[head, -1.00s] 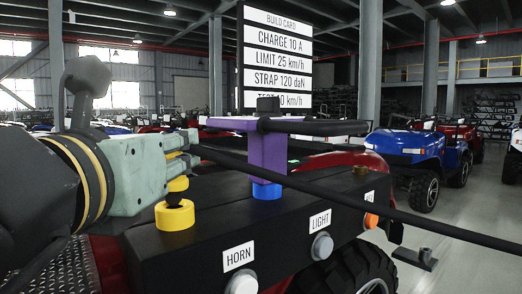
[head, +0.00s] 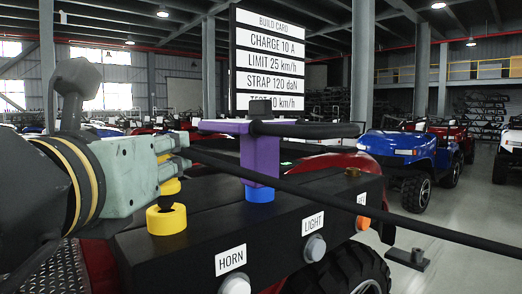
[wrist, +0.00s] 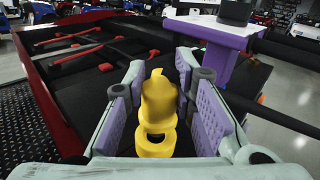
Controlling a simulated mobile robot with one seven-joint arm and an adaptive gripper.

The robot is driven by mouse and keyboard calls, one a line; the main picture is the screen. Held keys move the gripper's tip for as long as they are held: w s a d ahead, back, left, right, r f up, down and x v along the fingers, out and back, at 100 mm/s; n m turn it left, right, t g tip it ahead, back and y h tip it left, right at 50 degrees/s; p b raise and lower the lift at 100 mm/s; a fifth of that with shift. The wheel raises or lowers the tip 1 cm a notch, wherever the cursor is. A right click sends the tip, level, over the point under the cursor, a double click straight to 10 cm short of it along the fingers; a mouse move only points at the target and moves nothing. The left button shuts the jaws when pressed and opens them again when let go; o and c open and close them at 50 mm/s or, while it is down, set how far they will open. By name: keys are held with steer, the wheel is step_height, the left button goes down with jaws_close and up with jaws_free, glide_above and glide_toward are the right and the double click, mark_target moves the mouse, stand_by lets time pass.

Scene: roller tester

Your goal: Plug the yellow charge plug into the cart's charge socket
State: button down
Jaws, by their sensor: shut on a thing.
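My gripper (head: 180,163) comes in from the left in the head view, shut on the yellow charge plug (head: 170,187). In the wrist view the plug (wrist: 160,97) stands between the two purple-padded fingers. Directly below it in the head view is a yellow ring (head: 166,220) on the black console top, likely the charge socket. A dark piece shows between plug and ring; I cannot tell whether the plug touches or enters the socket. The gripper partly hides the plug's upper part in the head view.
A purple T-shaped piece (head: 260,158) stands in a blue ring (head: 259,193) to the right of the plug. Dark bars or cables cross near my gripper. The console (head: 200,248) has HORN and LIGHT buttons. A build card (head: 270,60) stands behind.

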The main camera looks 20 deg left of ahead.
steer(key=shift+f, duration=0.15)
steer(key=shift+f+b, duration=0.9)
steer(key=shift+f, duration=0.1)
steer(key=c, duration=1.2)
jaws_free()
steer(key=shift+r, duration=0.1)
steer(key=shift+c, duration=0.2)
steer(key=shift+r, duration=0.1)
step_height(320, 180, up, 10)
steer(key=shift+f, duration=0.1)
